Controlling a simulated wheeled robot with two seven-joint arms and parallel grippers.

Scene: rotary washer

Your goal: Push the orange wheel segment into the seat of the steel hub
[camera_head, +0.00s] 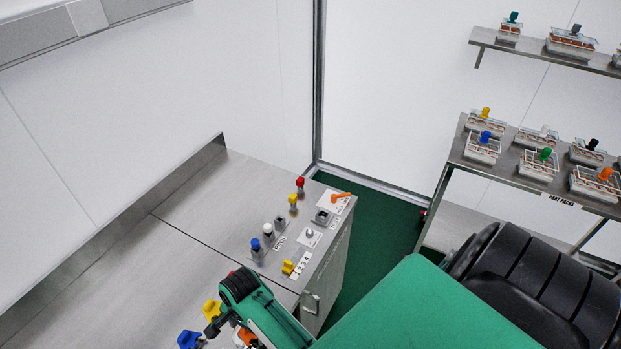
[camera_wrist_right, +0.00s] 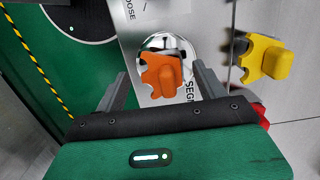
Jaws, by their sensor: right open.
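The orange wheel segment (camera_wrist_right: 160,77) shows in the right wrist view, between the two spread fingers of my right gripper (camera_wrist_right: 160,84). A gap shows between the segment and each finger. A round shiny steel piece (camera_wrist_right: 180,44) lies behind the segment; I cannot tell whether it is the hub, or whether the segment is seated. In the head view my right gripper (camera_head: 228,325) is over the bench at the bottom, and only a bit of orange (camera_head: 245,338) shows past it. My left gripper is out of view.
A yellow segment (camera_wrist_right: 264,57) stands right of the orange one, with a red part (camera_wrist_right: 262,114) below it. In the head view a blue segment (camera_head: 189,340) is near the bottom edge. Small coloured parts stand on the bench corner (camera_head: 275,230). The bench's left side is bare.

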